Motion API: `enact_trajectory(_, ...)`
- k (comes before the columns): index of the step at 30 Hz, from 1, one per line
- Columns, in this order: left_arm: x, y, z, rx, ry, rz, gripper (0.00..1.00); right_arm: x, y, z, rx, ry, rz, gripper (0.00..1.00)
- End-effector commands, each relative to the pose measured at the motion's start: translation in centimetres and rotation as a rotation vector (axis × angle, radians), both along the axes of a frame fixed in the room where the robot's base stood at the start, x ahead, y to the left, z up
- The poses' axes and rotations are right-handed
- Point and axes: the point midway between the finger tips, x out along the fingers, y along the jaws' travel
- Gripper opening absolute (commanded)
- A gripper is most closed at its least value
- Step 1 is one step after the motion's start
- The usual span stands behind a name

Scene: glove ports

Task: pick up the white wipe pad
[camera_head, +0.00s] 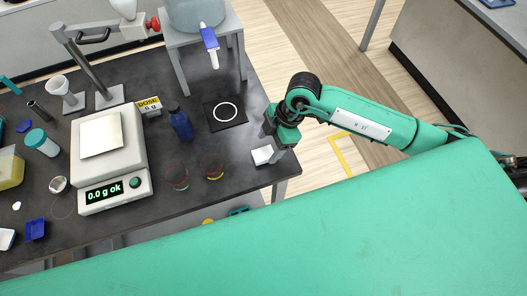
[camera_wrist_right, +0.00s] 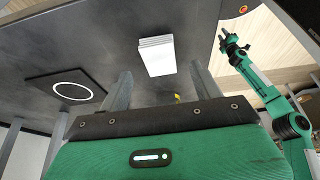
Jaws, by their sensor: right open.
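The white wipe pad (camera_head: 262,155) lies on the dark bench near its right front corner. In the right wrist view the pad (camera_wrist_right: 156,56) looks like a small stack of white sheets. My right gripper (camera_head: 276,137) is at the bench's right edge, just beside the pad. Its grey fingers (camera_wrist_right: 160,76) are spread apart and empty, with the pad showing between and beyond them; I cannot tell the height gap. My left gripper (camera_wrist_right: 232,45) shows small in the right wrist view, and its jaw state is unclear there.
A black mat with a white ring (camera_head: 225,112) lies behind the pad. Two clear glasses (camera_head: 213,166) and a blue bottle (camera_head: 180,124) stand left of it. A balance (camera_head: 107,155) reading 0.0 g is further left. The floor right of the bench is open.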

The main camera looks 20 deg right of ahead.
Motion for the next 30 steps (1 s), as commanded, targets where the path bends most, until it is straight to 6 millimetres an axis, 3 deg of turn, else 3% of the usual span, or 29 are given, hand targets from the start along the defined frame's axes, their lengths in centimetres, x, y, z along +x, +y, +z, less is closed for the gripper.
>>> enact_trajectory(2,0.0,0.0,1.2,0.0,0.0,0.0,0.32,-0.1,0.3,-0.8,-0.001,0.006,-0.002,0.65)
enact_trajectory(7,0.1,0.0,1.6,0.0,-0.001,0.0,0.32,0.0,1.1,-2.8,0.001,0.001,-0.001,0.65)
enact_trajectory(15,0.1,0.0,1.5,0.0,-0.001,-0.001,0.32,0.0,1.2,-3.2,0.001,0.0,-0.001,0.65)
enact_trajectory(22,0.1,0.0,1.5,0.0,-0.002,-0.001,0.32,0.0,1.2,-3.2,0.001,0.0,-0.001,0.2)
enact_trajectory(30,0.2,0.0,1.5,0.0,-0.002,0.0,0.32,0.0,1.2,-3.2,0.001,0.0,-0.001,0.18)
